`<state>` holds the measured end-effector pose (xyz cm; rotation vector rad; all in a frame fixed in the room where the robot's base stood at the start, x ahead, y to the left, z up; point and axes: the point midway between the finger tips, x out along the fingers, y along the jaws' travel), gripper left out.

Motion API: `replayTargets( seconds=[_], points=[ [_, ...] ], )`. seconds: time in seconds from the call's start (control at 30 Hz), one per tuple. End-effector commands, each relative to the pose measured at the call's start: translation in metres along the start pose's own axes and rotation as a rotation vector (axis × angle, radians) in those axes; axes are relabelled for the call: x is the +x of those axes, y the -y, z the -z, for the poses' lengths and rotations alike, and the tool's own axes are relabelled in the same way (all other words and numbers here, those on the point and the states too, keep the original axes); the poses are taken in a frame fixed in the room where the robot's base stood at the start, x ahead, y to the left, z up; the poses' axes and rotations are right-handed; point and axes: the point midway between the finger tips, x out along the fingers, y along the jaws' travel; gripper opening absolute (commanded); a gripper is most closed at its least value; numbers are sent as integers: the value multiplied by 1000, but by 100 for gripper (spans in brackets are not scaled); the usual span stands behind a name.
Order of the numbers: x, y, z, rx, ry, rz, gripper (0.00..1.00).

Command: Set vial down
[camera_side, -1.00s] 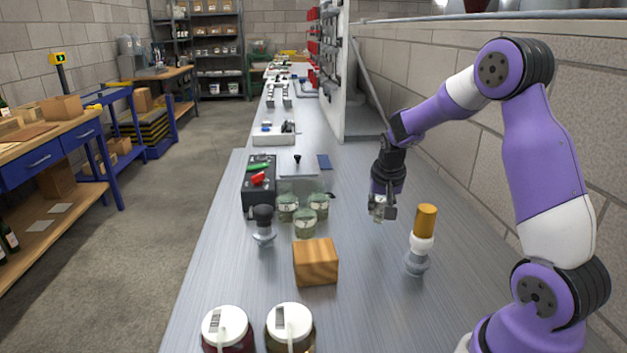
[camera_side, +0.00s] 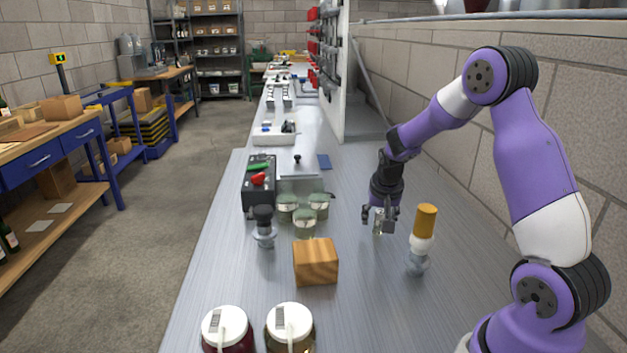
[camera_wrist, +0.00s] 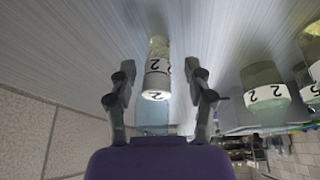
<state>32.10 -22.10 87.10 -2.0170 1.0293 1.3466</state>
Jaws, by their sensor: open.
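A small clear glass vial (camera_side: 378,221) stands upright on the steel bench, left of the orange-topped bottle. In the wrist view the vial (camera_wrist: 154,118) has a white label marked 2 and lies between my fingers. My gripper (camera_side: 379,214) is low over the bench, around the vial. In the wrist view my gripper (camera_wrist: 158,70) is open, with a gap between each finger and the glass. The vial's base looks to be on the bench top.
An orange-topped bottle (camera_side: 425,223) stands just right of my gripper. Several green-tinted jars (camera_side: 304,226), a wooden block (camera_side: 316,262) and a dark-knobbed tool (camera_side: 264,227) are to the left. Two white-lidded jars (camera_side: 289,315) stand in front.

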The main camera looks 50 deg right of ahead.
Motion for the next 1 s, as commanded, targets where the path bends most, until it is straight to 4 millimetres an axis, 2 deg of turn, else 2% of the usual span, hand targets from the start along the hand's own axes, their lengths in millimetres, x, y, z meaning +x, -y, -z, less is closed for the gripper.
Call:
replayTargets(
  seconds=[0.17,0.5,0.73,0.87,1.0],
  points=[
    [-18,1,2,0,-4,2,59],
    [-94,1,2,-1,-7,3,59],
    [-123,2,-1,-12,-4,8,59],
    [-152,17,-23,-132,-14,73,59],
    [-195,35,-76,-393,-35,203,59]
  ],
)
